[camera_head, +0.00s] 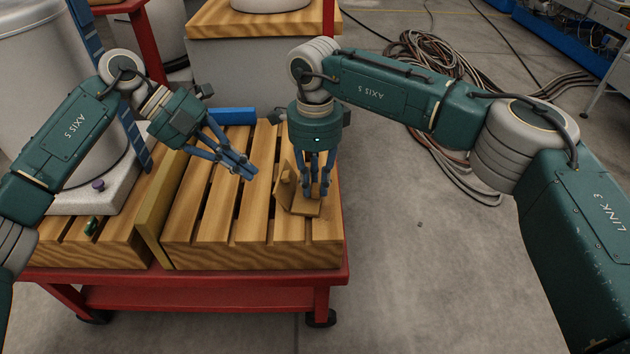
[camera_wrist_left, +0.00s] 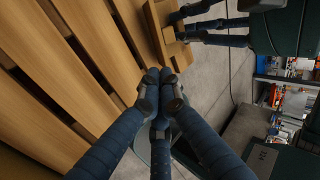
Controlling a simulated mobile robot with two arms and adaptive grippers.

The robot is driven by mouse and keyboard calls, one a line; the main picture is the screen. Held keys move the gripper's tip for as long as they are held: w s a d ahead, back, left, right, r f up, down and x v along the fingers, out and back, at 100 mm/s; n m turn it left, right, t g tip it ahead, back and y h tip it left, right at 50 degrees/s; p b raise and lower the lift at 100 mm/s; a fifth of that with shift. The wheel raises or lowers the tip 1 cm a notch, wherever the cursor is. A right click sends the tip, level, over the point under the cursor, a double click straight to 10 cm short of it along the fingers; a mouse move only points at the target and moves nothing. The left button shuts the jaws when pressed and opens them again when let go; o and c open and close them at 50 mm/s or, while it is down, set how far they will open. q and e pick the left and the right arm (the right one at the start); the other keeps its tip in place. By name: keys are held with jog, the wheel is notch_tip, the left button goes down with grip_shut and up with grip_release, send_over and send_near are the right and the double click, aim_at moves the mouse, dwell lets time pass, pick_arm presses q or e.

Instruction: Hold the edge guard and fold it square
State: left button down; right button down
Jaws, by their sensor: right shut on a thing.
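The edge guard (camera_head: 304,206) is a light-brown folded piece at the right end of the slatted wooden pallet. One flap stands up and another lies low beside it. It also shows at the top of the left wrist view (camera_wrist_left: 156,30). My right gripper (camera_head: 319,192) points down and is shut on the edge guard, its fingers partly covering it. My left gripper (camera_head: 247,171) is over the pallet slats, left of the edge guard and apart from it. Its fingertips are together in the left wrist view (camera_wrist_left: 160,95), with nothing visible between them.
The pallet (camera_head: 220,258) rests on a red cart (camera_head: 180,298). A yellowish board (camera_head: 160,215) stands upright on it, left of the slats. A blue block (camera_head: 232,116) lies at the back. A grey tank (camera_head: 55,90) stands left. Cables (camera_head: 440,60) lie on the floor behind right.

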pick_arm(q)
jog(key=a+n, duration=0.1)
jog(key=n, duration=0.4)
jog(key=w+a+n, duration=0.1)
jog(key=n, duration=0.3)
jog(key=a+f+n+g+h, duration=0.1)
jog(key=n, duration=0.4)
jog(key=shift+w+a+f+n, duration=0.1)
jog(key=shift+w+a+n, duration=0.2)
jog(key=shift+w+a, duration=0.1)
jog(key=shift+d+r+x, duration=0.15)
jog(key=shift+r+x, duration=0.05)
jog(key=shift+x, duration=1.2)
jog(key=shift+d+r+x, duration=0.15)
jog(key=shift+d+x, duration=0.05)
jog(key=shift+x, duration=1.25)
jog(key=shift+d+r+x, duration=0.15)
jog(key=shift+r+x, duration=0.05)
jog(key=shift+x, duration=1.2)
jog(key=shift+d+r, duration=0.25)
jog(key=shift+r, duration=0.1)
